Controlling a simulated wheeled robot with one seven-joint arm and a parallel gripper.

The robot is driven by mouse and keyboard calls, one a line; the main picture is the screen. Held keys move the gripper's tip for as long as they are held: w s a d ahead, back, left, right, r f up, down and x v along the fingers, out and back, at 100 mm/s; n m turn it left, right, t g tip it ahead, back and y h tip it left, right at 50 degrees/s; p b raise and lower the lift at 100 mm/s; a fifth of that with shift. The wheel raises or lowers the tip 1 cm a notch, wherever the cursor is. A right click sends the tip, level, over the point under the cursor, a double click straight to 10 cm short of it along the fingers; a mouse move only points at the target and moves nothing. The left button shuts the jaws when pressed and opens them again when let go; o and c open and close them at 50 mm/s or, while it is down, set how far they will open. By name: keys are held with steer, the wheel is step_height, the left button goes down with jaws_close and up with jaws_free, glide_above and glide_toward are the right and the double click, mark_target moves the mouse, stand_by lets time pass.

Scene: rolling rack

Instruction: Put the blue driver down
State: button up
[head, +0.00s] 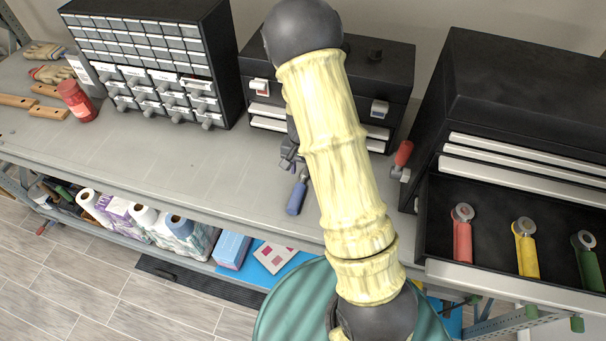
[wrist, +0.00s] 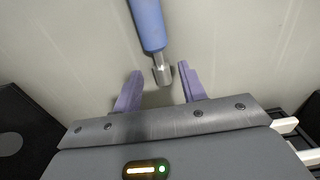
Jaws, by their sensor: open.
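The blue driver (head: 297,197) lies on the grey bench (head: 180,165), near its front edge, with its handle toward the front. In the wrist view the blue driver (wrist: 148,24) points its metal end back between my fingers. My gripper (wrist: 160,85) is open, with a purple finger on each side of the metal end and a visible gap to both. In the head view my gripper (head: 289,158) is partly hidden behind my arm, just behind the driver.
A small-parts drawer cabinet (head: 150,50) and a black toolbox (head: 385,65) stand behind. At right, an open drawer (head: 490,278) holds red, yellow and green round-headed tools. A red-handled tool (head: 403,153) is beside the right toolbox. The bench left of the driver is clear.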

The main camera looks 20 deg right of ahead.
step_height(320, 180, up, 9)
steer(key=b, duration=0.1)
steer(key=shift+f, duration=0.1)
stand_by(0.6)
steer(key=s+a+r+n+t, duration=0.1)
steer(key=s+r+n, duration=0.2)
steer(key=s, duration=0.4)
steer(key=s+a+r+n+t, duration=0.1)
steer(key=s+r+n, duration=0.2)
steer(key=s, duration=0.4)
steer(key=shift+a+n+t, duration=0.25)
steer(key=shift+n+t, duration=0.05)
steer(key=shift+n, duration=0.1)
steer(key=shift+f, duration=0.15)
steer(key=b+x, duration=0.1)
steer(key=b, duration=0.1)
steer(key=b+x, duration=0.1)
steer(key=x, duration=0.1)
steer(key=shift+s+f+b, duration=0.15)
steer(key=shift+s+b, duration=0.2)
steer(key=shift+s, duration=0.05)
steer(key=shift+c, duration=0.4)
